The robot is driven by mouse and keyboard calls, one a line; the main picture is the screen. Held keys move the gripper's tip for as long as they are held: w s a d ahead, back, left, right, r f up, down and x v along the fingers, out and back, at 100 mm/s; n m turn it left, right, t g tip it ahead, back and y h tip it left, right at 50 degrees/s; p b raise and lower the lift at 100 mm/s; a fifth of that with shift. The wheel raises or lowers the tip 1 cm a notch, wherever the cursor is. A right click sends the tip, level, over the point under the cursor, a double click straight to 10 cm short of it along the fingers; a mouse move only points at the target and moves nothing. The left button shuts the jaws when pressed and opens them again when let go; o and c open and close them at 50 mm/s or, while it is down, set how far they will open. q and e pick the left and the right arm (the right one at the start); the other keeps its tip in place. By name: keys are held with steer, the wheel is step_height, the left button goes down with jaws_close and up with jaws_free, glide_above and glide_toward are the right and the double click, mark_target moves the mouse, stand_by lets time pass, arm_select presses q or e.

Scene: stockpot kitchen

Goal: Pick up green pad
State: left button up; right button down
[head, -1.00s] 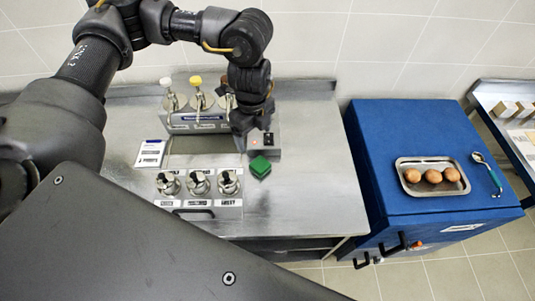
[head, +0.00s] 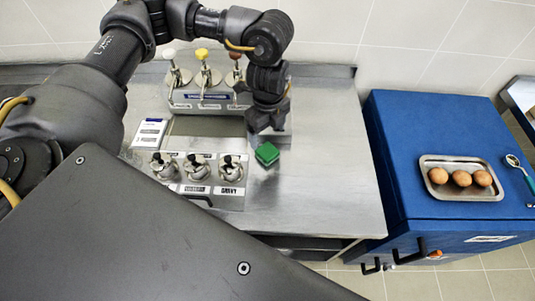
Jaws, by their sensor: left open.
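The green pad (head: 266,154), a small block-like piece, lies on the steel counter (head: 325,180), to the right of the lidded pots. My left gripper (head: 267,122) points down just behind the pad in the head view. It is open and looks empty, and a small gap shows between it and the pad. Its exact height above the counter is hard to tell. My right gripper is not in view.
A pump dispenser rack (head: 210,98) stands behind and left of the gripper. Several lidded pots (head: 197,168) sit in front of it, beside a label card (head: 150,132). A blue cabinet (head: 405,130) at right carries a tray (head: 430,190) of brown round items and a spoon (head: 520,170). The counter right of the pad is clear.

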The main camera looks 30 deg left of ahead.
arm_select(q)
glide_above(268, 151)
step_height(268, 151, down, 4)
steer(key=shift+f, duration=0.65)
step_height(268, 151, down, 4)
steer(key=shift+a+f+p, duration=0.1)
steer(key=shift+f+p, duration=0.05)
steer(key=shift+p, duration=0.25)
steer(key=c, duration=1.1)
steer(key=shift+c, duration=0.2)
